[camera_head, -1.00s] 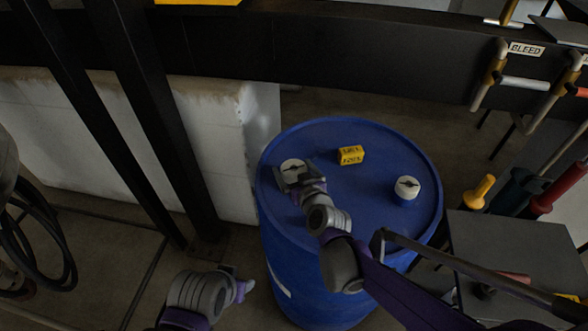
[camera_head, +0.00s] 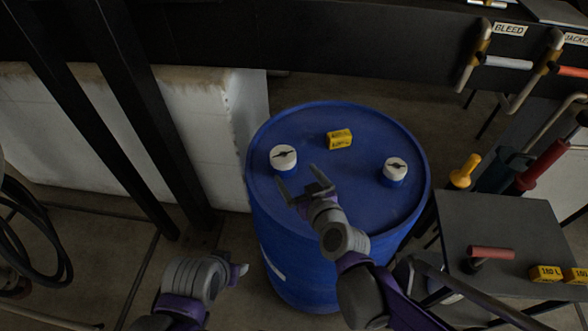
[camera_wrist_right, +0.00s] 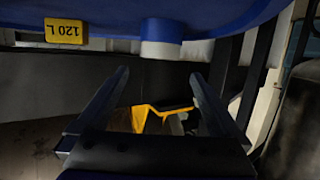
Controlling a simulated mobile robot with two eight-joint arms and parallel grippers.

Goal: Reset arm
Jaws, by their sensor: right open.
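My right gripper (camera_head: 302,180) is over the blue drum (camera_head: 340,215) in the head view. Its two fingers are spread, with nothing between them, just in front of the left white cap (camera_head: 283,157). In the right wrist view the open fingers (camera_wrist_right: 158,85) reach forward, and a white cap (camera_wrist_right: 161,48) shows beyond them. My left gripper (camera_head: 238,270) is low, left of the drum near the floor; its fingers are too small and dark to read.
A yellow block (camera_head: 340,139) and a second white cap (camera_head: 395,170) are on the drum top. A dark table (camera_head: 505,225) at the right bears a red-handled tool (camera_head: 490,253) and yellow blocks (camera_head: 546,273). Black posts (camera_head: 150,130) stand at the left.

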